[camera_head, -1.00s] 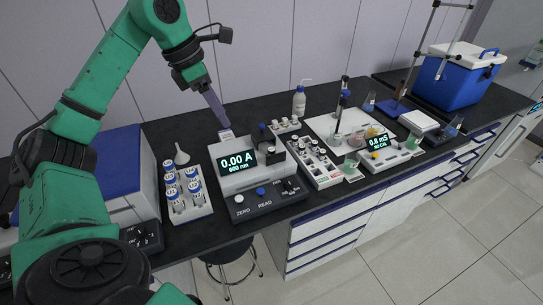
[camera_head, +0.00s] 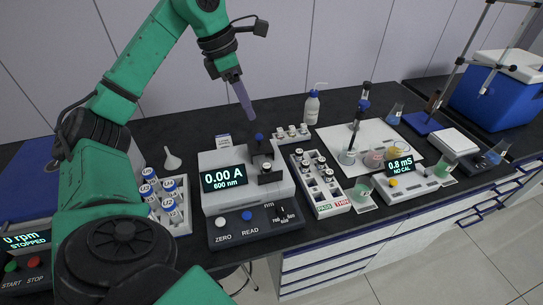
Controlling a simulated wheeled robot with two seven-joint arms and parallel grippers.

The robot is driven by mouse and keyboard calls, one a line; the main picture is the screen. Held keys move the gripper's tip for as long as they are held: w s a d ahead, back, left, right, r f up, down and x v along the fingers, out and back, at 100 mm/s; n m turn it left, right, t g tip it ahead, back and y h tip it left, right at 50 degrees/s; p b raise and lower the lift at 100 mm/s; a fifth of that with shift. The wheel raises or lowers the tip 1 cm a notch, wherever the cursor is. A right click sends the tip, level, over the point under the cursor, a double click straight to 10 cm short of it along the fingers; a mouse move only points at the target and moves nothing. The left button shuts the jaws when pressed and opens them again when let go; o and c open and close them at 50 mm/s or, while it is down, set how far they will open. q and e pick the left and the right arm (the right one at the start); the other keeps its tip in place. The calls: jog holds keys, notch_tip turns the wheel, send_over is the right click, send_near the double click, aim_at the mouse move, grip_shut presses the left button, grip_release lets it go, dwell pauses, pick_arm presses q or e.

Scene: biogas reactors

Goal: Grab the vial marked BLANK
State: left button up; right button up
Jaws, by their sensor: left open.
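No label reading BLANK is legible to me. Small white-capped vials stand in a long white rack (camera_head: 333,194) right of the photometer (camera_head: 225,205). More capped vials stand in a small rack (camera_head: 293,137) behind it. Several blue-labelled vials (camera_head: 170,208) with U markings stand in a white rack (camera_head: 183,190) left of the photometer. My left gripper (camera_head: 251,115) is open and empty, pointing down above the back of the photometer, left of the small rack and apart from the vials. My right gripper is not in view.
A wash bottle (camera_head: 312,108) stands behind the small rack and a funnel (camera_head: 172,161) left of the photometer. A meter (camera_head: 405,182), beakers and a stand (camera_head: 357,125) are on the right. A blue cooler (camera_head: 505,98) stands far right.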

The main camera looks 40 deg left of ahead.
pick_arm(q)
notch_tip(320, 180, down, 4)
jog(key=s+b, duration=0.2)
jog(key=b, duration=0.5)
send_near(266, 166)
jog(key=x, duration=0.9)
jog(key=shift+f, duration=0.15)
grip_shut()
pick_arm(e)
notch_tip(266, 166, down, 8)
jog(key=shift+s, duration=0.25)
